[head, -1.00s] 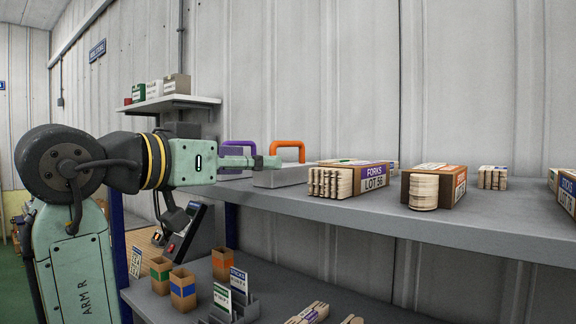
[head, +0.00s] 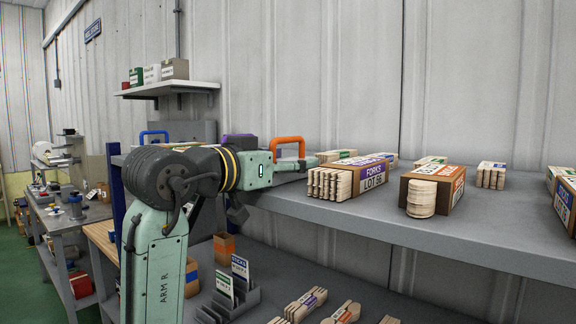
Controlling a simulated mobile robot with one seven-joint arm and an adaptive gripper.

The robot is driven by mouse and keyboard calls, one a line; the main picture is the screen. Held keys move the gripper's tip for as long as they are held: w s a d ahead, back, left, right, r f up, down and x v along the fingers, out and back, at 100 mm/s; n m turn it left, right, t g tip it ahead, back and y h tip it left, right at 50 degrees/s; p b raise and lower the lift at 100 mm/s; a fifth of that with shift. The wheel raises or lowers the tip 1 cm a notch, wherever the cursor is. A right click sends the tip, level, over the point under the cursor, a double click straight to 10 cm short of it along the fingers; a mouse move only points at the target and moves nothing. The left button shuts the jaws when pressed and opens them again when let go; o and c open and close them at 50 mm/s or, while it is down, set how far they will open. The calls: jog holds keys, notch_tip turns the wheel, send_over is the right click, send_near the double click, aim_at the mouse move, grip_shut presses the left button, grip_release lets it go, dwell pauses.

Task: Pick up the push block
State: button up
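Push blocks with coloured arch handles stand along the back of the upper shelf. The orange-handled block (head: 288,139) is behind my gripper, and its grey body is mostly hidden. A purple handle (head: 238,136) shows only as a strip above my arm. A blue handle (head: 154,133) stands farther left, with its body hidden. My gripper (head: 304,163) points right, level with the foot of the orange handle. It is seen from the side and small, so its finger opening and any contact are unclear.
Stick bundles, including the FORKS box (head: 347,179) and an orange-labelled box (head: 434,188), stand to the right on the grey shelf (head: 400,225). A small wall shelf (head: 168,88) holds boxes above.

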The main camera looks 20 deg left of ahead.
grip_shut()
dwell(0.6)
jog(key=shift+r, duration=0.1)
